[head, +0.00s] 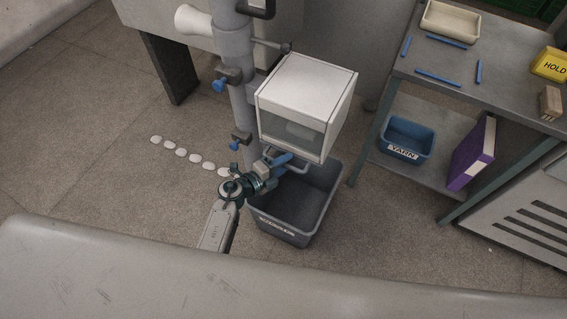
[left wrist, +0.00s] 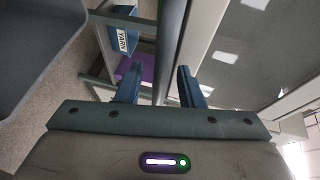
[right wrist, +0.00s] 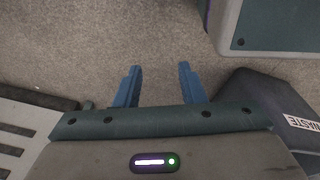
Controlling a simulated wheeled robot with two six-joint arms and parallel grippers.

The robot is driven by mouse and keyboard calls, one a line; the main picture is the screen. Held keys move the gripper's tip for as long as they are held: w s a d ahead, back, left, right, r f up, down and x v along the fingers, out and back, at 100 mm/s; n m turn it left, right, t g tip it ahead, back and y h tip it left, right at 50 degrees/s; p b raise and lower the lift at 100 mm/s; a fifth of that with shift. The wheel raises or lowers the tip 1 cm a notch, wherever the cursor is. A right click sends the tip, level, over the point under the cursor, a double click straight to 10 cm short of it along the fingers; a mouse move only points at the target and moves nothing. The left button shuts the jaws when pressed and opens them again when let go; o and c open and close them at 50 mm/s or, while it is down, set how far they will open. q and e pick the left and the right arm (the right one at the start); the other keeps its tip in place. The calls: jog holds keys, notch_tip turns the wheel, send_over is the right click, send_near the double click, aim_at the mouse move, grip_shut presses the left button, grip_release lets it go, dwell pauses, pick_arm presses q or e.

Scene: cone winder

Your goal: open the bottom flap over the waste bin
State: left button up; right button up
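The white box (head: 305,105) on the machine post has a grey window in its front. A curved grey handle (head: 302,163) sticks out below it, at the bottom flap, whose surface I cannot make out clearly. The dark grey waste bin (head: 322,212) stands open on the floor underneath. My left gripper (head: 281,160) is at the box's lower edge, beside the handle and over the bin's back left corner. In the left wrist view its blue fingers (left wrist: 159,85) are apart, with nothing clearly gripped. My right gripper (right wrist: 157,83) is open and empty over bare floor.
A metal table (head: 490,82) at the right carries a tray, blue sticks and a yellow HOLD block. Its lower shelf holds a blue YARN bin (head: 406,140) and a purple binder (head: 472,153). Several white discs (head: 181,153) lie on the floor left of the post.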

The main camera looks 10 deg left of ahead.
pick_arm(q)
jog(key=c, duration=0.7)
grip_shut()
jog(key=shift+f, duration=0.1)
